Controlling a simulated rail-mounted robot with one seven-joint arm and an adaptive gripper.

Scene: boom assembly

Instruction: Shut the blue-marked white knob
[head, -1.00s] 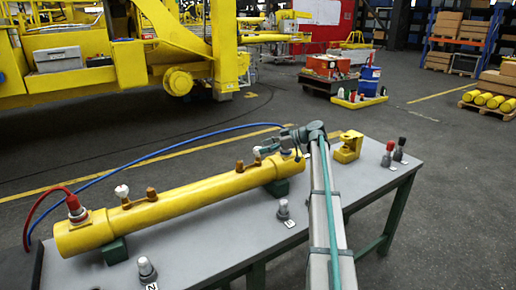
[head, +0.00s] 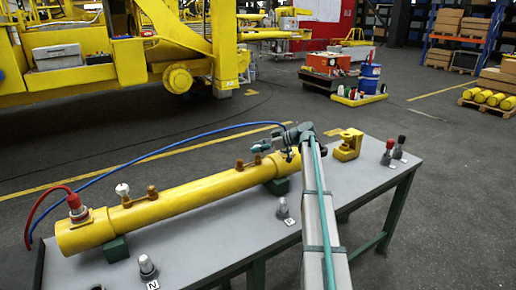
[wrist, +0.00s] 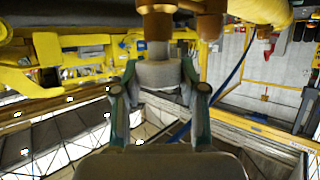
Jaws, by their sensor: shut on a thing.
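The yellow cylinder (head: 185,195) lies on green blocks on the grey table. In the wrist view my gripper (wrist: 159,78) has its two fingers on either side of a pale grey-white round knob (wrist: 158,73), shut on it. The knob sits on a stem beneath a brass fitting (wrist: 157,22). No blue mark shows on it. In the head view my gripper (head: 263,147) is at the cylinder's right end, near where the blue hose (head: 190,143) ends, and the held knob is hidden or too small to tell. Another white knob (head: 122,189) stands towards the cylinder's left end.
A red hose fitting (head: 74,204) stands at the cylinder's left end. A yellow bracket (head: 348,145) and red-topped (head: 388,147) and dark-topped (head: 400,145) parts stand on the right of the table. Grey-topped parts (head: 147,267) (head: 282,208) stand along the front.

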